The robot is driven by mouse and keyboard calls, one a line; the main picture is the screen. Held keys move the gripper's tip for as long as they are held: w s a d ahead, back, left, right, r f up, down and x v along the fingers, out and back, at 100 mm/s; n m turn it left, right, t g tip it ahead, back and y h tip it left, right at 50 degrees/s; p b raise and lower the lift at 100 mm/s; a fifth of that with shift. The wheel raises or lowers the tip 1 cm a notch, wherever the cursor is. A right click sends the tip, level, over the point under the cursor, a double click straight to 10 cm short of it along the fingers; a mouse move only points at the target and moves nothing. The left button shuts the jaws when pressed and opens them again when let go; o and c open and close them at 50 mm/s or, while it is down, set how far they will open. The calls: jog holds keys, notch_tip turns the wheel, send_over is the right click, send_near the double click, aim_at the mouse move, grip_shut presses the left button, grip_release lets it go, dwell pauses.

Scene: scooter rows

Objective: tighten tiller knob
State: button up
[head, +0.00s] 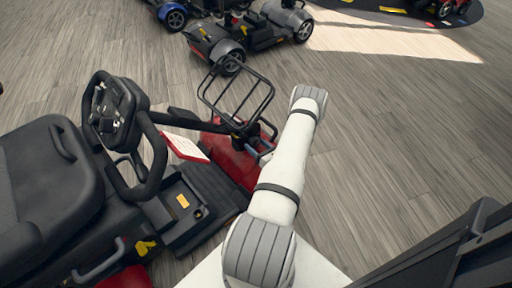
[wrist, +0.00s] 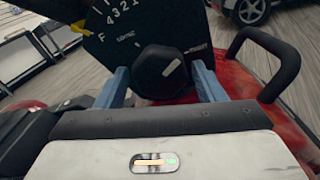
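In the wrist view the black knob (wrist: 174,66), with a white pointer line, stands on a dark plate (wrist: 112,28) marked F and numbers. My gripper (wrist: 160,68) has its two blue-grey fingers on the left and right of the knob. The fingertips are very close to its sides; whether they touch or press on it I cannot tell. In the head view part of my gripper (head: 262,152) shows beside the red front of the scooter. I cannot make out the knob there.
The red scooter's tiller with a loop handle (head: 152,160), black seat (head: 50,180) and wire basket (head: 240,95) stand at left. In the wrist view a black bar (wrist: 272,55) rises right of the fingers. Another scooter (head: 245,35) stands behind.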

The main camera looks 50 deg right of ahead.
jog(key=c, duration=0.7)
jog(key=shift+a+f, duration=0.1)
jog(key=shift+a, duration=0.2)
jog(key=shift+c, duration=0.3)
jog(key=shift+d, duration=0.1)
jog(key=shift+m, duration=0.3)
jog(key=shift+m+b, duration=0.45)
jog(key=shift+m, duration=2.05)
jog(key=o, duration=1)
jog(key=shift+d, duration=0.1)
